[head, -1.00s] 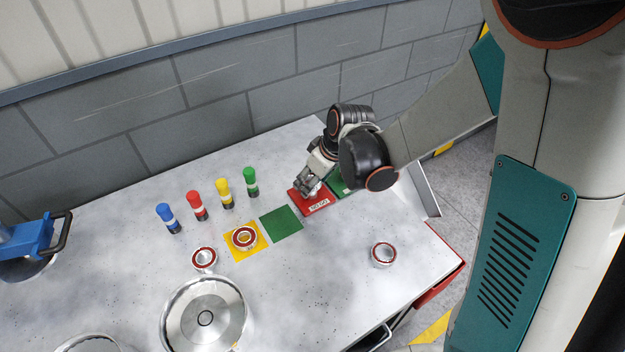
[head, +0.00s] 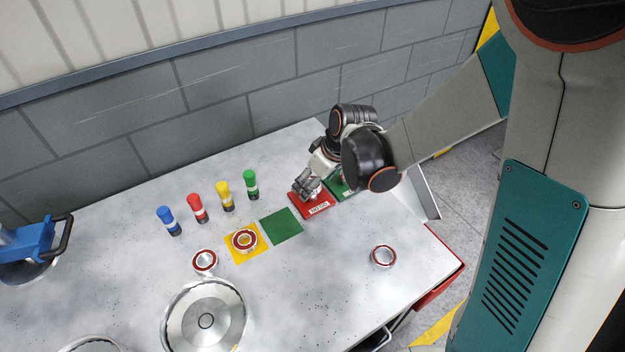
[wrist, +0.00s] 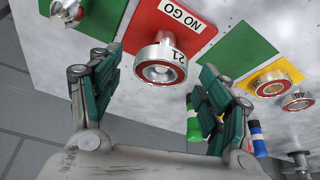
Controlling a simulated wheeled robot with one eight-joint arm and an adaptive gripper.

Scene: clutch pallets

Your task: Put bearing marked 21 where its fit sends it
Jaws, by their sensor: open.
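The bearing marked 21 (wrist: 160,64) is at the red NO GO plate (wrist: 178,18). A grey metal centre shows inside its ring; I cannot tell whether it sits around a plug. My gripper (wrist: 157,78) is open, with one finger on each side of the bearing and visible gaps in the wrist view. In the head view my gripper (head: 306,187) is low over the red plate (head: 316,207), and its fingers hide the bearing. A green plate (head: 341,187) lies beyond, partly hidden by my arm. The wrist view shows a metal post (wrist: 67,12) on it.
A bare green square (head: 281,226) and a yellow square (head: 238,257) bearing a ring (head: 244,240) lie left of the red plate. Other bearings (head: 204,262) (head: 383,256) lie on the table. Several coloured capped cylinders (head: 225,196) stand behind. A round metal part (head: 205,321) is in front.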

